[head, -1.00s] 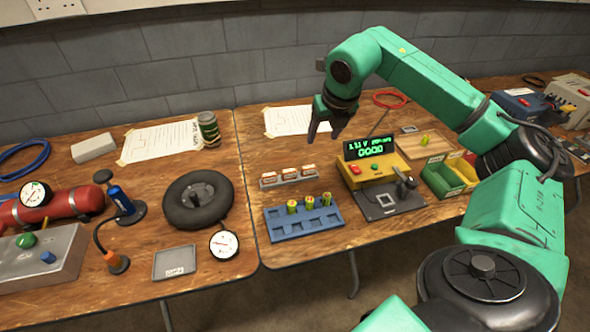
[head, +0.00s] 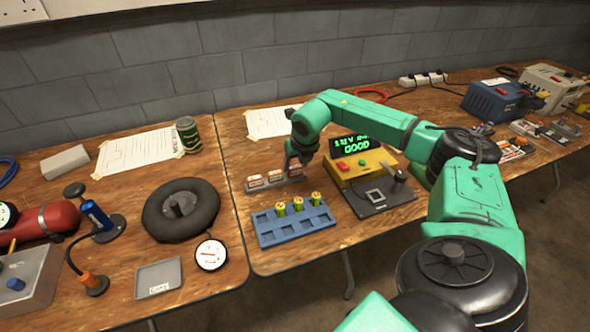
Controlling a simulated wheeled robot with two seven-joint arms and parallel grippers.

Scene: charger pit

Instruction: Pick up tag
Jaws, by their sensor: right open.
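Several small white-and-red tags (head: 255,182) sit in a row on a grey holder on the right-hand table, behind the blue battery tray. My right gripper (head: 291,163) is open and low over the right end of that row, its fingers pointing down. It partly hides the rightmost tag, and I cannot tell whether the fingers touch it. My left gripper is not in view.
The blue tray (head: 297,230) holds several yellow-green batteries. A yellow tester (head: 362,164) with a green display reading GOOD stands to the right. A black tyre (head: 181,208), a gauge (head: 211,254) and a grey dish (head: 158,279) are on the left table.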

